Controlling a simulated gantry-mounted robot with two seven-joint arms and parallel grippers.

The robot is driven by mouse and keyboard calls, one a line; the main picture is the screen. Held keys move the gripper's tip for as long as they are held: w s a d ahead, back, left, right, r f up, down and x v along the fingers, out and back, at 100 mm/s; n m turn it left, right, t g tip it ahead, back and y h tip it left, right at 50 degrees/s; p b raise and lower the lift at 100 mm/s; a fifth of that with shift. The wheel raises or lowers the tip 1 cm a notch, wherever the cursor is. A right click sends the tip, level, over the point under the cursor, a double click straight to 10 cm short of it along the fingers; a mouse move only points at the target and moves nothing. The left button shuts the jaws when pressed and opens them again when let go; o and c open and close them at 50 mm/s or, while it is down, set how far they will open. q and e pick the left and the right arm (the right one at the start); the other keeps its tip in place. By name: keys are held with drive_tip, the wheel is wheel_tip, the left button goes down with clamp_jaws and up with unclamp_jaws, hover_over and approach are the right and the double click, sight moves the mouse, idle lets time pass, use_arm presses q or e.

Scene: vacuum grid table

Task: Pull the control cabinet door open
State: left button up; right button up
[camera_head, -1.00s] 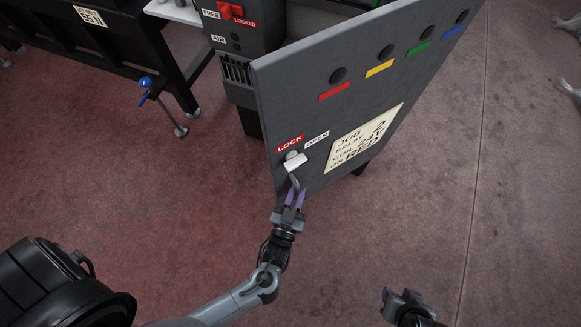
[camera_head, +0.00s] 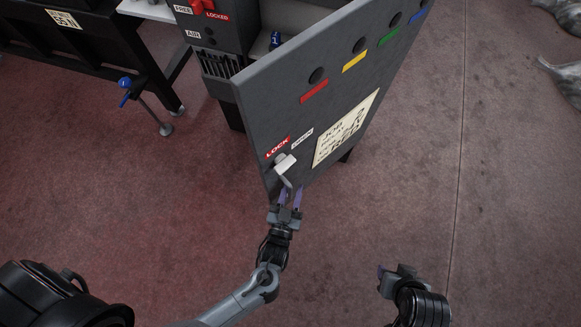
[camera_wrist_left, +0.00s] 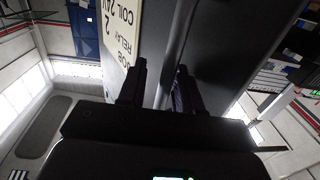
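The grey control cabinet door (camera_head: 300,125) stands swung open from the cabinet, with colored labels and a job note (camera_head: 345,130) on its face. Its light lever handle (camera_head: 284,165) sits near the lower left edge, below the LOCK and OPEN labels. My left gripper (camera_head: 290,196) is at the handle's lower end with its purple fingers apart on either side of it. In the left wrist view, the handle bar (camera_wrist_left: 177,45) runs between the two dark fingers; firm contact cannot be made out. My right gripper (camera_head: 385,270) is away from the door at lower right; its opening is unclear.
The cabinet body (camera_head: 222,45) with a red FREE/LOCKED switch stands behind the door. A dark bench (camera_head: 95,60) and a blue-knobbed clamp (camera_head: 125,83) are at left. Grey wrapped shapes (camera_head: 560,70) lie at far right. The floor around the door is clear.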

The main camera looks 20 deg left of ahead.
use_arm(q)
drive_tip(key=shift+s+a, duration=0.1)
drive_tip(key=shift+s, duration=0.15)
drive_tip(key=s+d+p, duration=0.1)
drive_tip(key=s+d, duration=0.1)
drive_tip(key=s, duration=0.8)
drive_tip(key=shift+s, duration=0.15)
drive_tip(key=shift+c, duration=0.2)
